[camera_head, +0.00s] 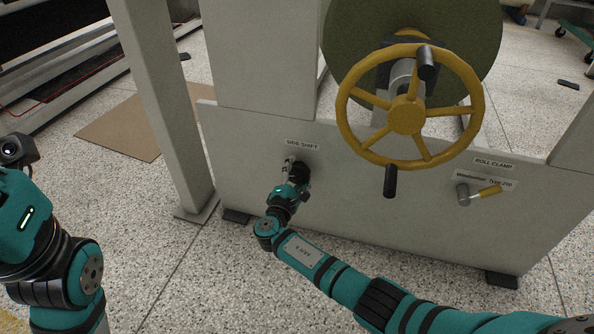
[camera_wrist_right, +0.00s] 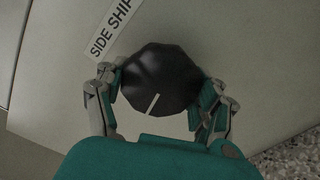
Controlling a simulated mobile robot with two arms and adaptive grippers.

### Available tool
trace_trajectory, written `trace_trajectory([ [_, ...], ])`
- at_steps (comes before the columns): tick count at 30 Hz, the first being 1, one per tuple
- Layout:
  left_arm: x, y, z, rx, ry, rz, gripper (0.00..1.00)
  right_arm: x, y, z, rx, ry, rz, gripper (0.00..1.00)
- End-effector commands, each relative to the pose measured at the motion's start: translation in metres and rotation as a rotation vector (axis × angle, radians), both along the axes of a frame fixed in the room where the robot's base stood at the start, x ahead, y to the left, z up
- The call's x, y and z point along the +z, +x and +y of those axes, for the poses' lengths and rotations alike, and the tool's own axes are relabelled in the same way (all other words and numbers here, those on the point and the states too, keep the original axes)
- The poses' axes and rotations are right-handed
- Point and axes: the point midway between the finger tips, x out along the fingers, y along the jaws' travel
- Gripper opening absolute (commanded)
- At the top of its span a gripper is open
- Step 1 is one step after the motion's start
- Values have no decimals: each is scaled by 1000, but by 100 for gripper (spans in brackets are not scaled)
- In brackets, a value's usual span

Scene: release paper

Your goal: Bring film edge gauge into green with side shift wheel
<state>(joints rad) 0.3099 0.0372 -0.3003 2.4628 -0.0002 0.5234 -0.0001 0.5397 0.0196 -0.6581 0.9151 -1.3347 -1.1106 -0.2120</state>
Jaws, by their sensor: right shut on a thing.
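The side shift wheel is a small black knob (camera_head: 300,171) on the grey front panel, just under the "SIDE SHIFT" label (camera_head: 302,145). In the right wrist view the faceted black knob (camera_wrist_right: 160,72) carries a white pointer line slanting down and left. My right gripper (camera_head: 294,172) is at the panel, shut on the knob with one finger on each side; its fingers also show in the right wrist view (camera_wrist_right: 162,92). I cannot make out the film edge gauge in either view. My left arm shows at the left edge, its fingers out of view.
A large yellow handwheel (camera_head: 406,115) with black handles stands in front of the dark green roll (camera_head: 350,45), right of my right gripper. A roll clamp lever (camera_head: 485,192) with a yellow grip is at the panel's right. A grey post (camera_head: 165,100) stands left of the panel.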

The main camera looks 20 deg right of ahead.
Motion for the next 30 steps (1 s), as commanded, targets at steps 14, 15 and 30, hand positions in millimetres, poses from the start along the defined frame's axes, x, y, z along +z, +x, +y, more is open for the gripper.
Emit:
trace_trajectory([
  [14,-1,2,0,0,0,8,0,2,2,1,4,-20,11,36],
  [15,-1,2,0,0,0,8,0,2,2,1,4,-20,11,36],
  [30,-1,0,1,1,-2,2,0,0,0,1,2,-20,13,92],
])
